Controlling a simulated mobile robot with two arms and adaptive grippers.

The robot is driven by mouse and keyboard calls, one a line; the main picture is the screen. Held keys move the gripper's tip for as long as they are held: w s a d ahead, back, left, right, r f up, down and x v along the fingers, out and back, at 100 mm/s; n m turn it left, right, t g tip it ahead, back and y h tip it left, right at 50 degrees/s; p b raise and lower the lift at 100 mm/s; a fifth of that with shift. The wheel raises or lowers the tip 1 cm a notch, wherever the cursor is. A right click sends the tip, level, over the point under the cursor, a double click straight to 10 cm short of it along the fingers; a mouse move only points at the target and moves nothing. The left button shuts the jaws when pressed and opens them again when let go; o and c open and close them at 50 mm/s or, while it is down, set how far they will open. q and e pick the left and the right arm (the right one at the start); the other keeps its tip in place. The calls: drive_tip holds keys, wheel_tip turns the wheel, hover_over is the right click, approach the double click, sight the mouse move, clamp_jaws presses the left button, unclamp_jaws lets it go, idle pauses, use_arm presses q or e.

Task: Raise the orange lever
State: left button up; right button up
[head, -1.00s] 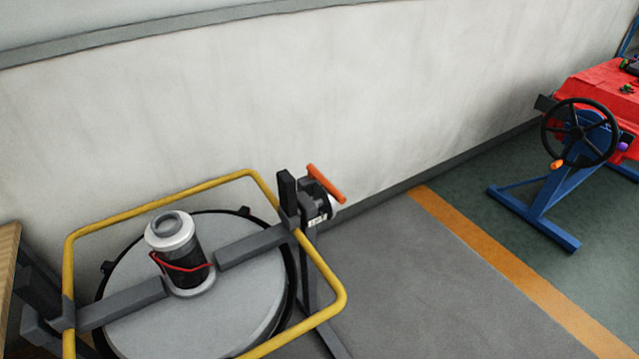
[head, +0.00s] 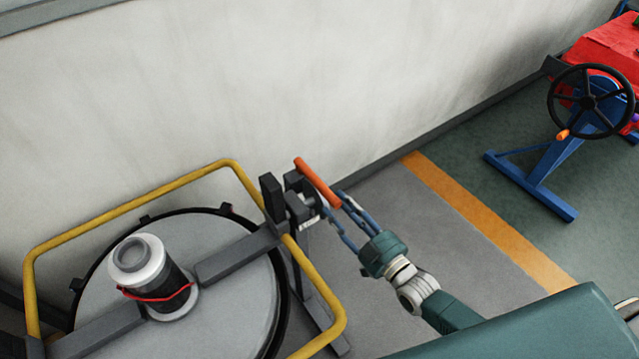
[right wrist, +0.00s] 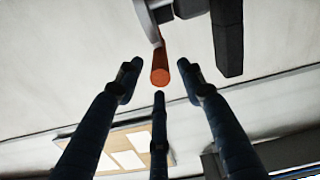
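The orange lever (head: 318,182) is a straight bar on a dark mount beside the round tank, slanting down to the right in the head view. My right gripper (head: 335,203) is at the lever's lower end, its fingers pointing up and left toward it. In the right wrist view the lever's round end (right wrist: 160,76) sits between the spread fingertips of the gripper (right wrist: 158,82). The fingers look open and not closed on it; whether any finger touches the lever I cannot tell. My left gripper is not in view.
A yellow guard rail (head: 130,203) surrounds the grey tank lid (head: 225,310) just left of the lever. The pale wall (head: 250,80) stands close behind. A black handwheel (head: 590,100) on a blue stand is at the far right. The grey floor between is clear.

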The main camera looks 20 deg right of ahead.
sight(320, 186)
drive_tip(key=x, duration=0.9)
drive_tip(key=shift+w+a+f, duration=0.1)
clamp_jaws()
